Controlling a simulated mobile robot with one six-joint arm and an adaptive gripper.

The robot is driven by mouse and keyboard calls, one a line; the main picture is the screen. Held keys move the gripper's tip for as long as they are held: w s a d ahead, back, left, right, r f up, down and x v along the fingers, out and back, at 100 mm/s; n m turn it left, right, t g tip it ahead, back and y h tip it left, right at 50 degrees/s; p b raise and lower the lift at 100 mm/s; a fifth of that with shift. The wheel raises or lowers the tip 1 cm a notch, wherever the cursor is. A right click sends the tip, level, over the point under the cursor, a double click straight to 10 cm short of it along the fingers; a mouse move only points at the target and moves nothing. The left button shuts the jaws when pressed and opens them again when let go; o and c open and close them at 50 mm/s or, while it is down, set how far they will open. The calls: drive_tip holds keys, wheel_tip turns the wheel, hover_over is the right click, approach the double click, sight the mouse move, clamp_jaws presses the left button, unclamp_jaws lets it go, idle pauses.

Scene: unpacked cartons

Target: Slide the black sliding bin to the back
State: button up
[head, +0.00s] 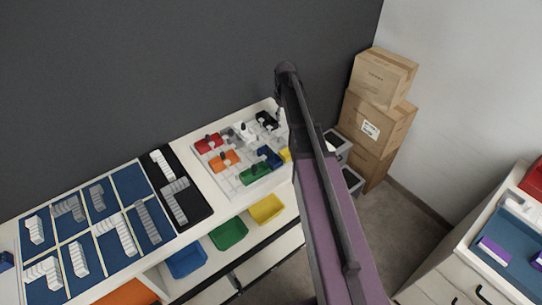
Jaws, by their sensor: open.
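The black sliding bin (265,119) is a small dark block near the back right of a pale slide board (228,184) on the white counter. It is close to the board's back edge. My arm passes just to its right and in front of the board's right side, so part of that side is hidden. My gripper cannot be made out; it is hidden behind the arm or out of the picture.
Red (208,143), orange (223,161), green (255,173), blue (269,157), white (246,130) and yellow (285,155) pieces share the board. A dark wall (200,60) rises behind. A black tray (154,166) stands left; cartons (378,122) are stacked right.

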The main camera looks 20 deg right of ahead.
drive_tip(key=shift+r+p, duration=3.4)
drive_tip(key=shift+r, duration=0.35)
drive_tip(key=s+a+f+m+b, duration=0.3)
drive_tip(key=s+a+f+b, duration=0.2)
drive_tip(key=s, duration=0.4)
drive_tip(key=s+a+f+m+b, duration=0.3)
drive_tip(key=s+a+f+b, duration=0.2)
drive_tip(key=s, duration=0.5)
drive_tip(key=shift+a, duration=0.45)
drive_tip(key=shift+s, duration=0.15)
drive_tip(key=s+a+n, duration=0.2)
drive_tip(key=s, duration=0.4)
drive_tip(key=shift+s+a, duration=0.15)
drive_tip(key=shift+a, duration=0.1)
